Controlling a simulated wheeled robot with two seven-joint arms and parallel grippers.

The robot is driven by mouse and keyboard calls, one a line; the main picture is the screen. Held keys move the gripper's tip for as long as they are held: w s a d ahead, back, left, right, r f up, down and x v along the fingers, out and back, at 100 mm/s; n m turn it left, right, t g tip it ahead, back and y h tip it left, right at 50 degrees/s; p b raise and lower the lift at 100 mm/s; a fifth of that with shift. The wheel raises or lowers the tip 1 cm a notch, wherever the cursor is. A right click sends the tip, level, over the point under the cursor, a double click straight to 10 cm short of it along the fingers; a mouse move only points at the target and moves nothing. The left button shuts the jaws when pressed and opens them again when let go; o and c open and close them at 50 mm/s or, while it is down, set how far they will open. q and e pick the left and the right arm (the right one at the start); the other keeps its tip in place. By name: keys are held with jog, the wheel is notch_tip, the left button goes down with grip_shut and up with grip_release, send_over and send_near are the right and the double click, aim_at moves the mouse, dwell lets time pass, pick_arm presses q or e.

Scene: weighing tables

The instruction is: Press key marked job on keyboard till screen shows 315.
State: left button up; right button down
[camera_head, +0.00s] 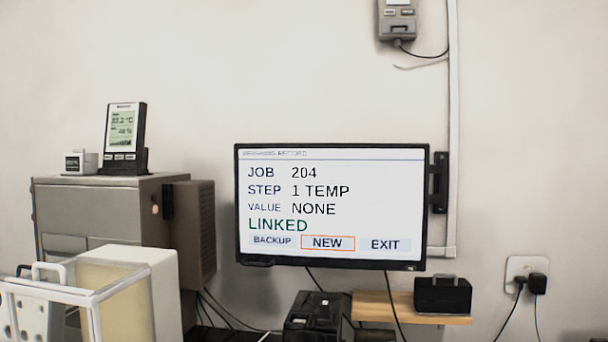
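A black-framed screen (332,205) is on the wall in the middle of the view. It reads JOB 204, STEP 1 TEMP, VALUE NONE, and LINKED in green. Along its bottom are BACKUP, NEW and EXIT, with an orange outline around NEW. No keyboard and no key marked job show in this view. Neither of my grippers is in view.
A grey cabinet (95,212) at left bears a weather display (123,130). In front stands a clear-sided case (100,300). A black device (318,316) is below the screen. A wooden shelf (375,308) holds a black box (443,295). A wall socket (516,268) is at right.

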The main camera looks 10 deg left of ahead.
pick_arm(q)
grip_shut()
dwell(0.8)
